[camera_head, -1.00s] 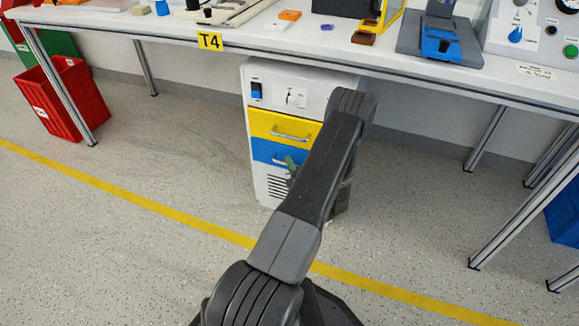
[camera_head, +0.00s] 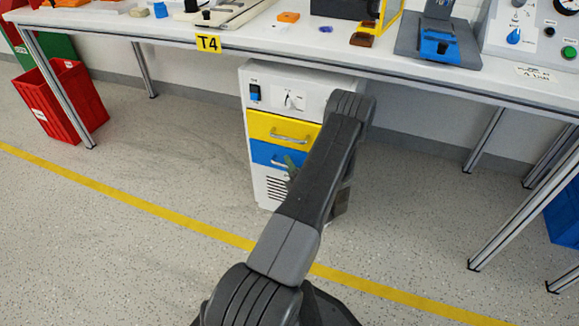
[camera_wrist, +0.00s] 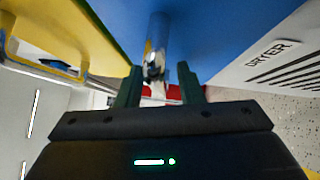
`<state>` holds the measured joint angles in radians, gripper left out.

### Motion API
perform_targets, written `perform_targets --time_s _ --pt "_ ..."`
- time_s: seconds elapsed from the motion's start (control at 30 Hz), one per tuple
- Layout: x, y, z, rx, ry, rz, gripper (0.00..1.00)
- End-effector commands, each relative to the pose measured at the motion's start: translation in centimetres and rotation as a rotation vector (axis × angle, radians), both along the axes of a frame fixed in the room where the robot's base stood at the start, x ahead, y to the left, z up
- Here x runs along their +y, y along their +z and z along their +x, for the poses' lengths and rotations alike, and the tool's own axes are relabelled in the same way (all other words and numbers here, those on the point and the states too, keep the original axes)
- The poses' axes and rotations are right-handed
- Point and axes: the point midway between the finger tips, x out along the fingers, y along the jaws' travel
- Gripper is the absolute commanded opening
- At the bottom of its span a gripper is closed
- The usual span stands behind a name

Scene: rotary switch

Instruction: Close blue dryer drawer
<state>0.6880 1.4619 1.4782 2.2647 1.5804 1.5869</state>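The dryer (camera_head: 257,187) is a white cabinet under the table, with a yellow drawer above a blue drawer (camera_head: 262,154). The blue front looks about flush with the yellow one, but my arm covers its right part. In the wrist view the blue front (camera_wrist: 225,40) fills the upper middle, with its metal handle (camera_wrist: 158,35) pointing toward me. My gripper (camera_wrist: 160,78) is at the blue drawer, its two dark green fingers apart with the handle between or just ahead of them. I cannot tell whether they touch it. A fingertip shows in the head view (camera_head: 291,165).
The yellow drawer (camera_head: 270,127) and its handle (camera_wrist: 48,68) are close beside my gripper. The table (camera_head: 400,80) overhangs the dryer. A red bin (camera_head: 75,100) stands at the left and a blue bin (camera_head: 566,215) at the right. The floor in front is clear.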

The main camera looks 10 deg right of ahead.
Motion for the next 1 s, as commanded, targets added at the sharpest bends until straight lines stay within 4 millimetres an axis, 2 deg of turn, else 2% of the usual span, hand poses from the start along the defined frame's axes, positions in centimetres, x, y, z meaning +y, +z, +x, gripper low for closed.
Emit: perform_targets --time_s 0.13,0.23,0.5,0.7,0.83,1.0 --pt "-0.2 -0.1 -0.5 0.001 -0.001 0.001 0.34" --pt "-0.4 -0.2 -1.8 0.004 -0.003 0.003 0.34" --pt "-1.7 -0.9 -7.7 0.003 -0.006 0.004 0.34" --pt "-2.4 -1.4 -11.3 0.001 -0.005 0.003 0.34" --pt "-2.7 -1.7 -12.6 0.001 -0.003 0.001 0.34" --pt "-2.7 -1.9 -13.4 0.000 -0.001 0.000 0.34"
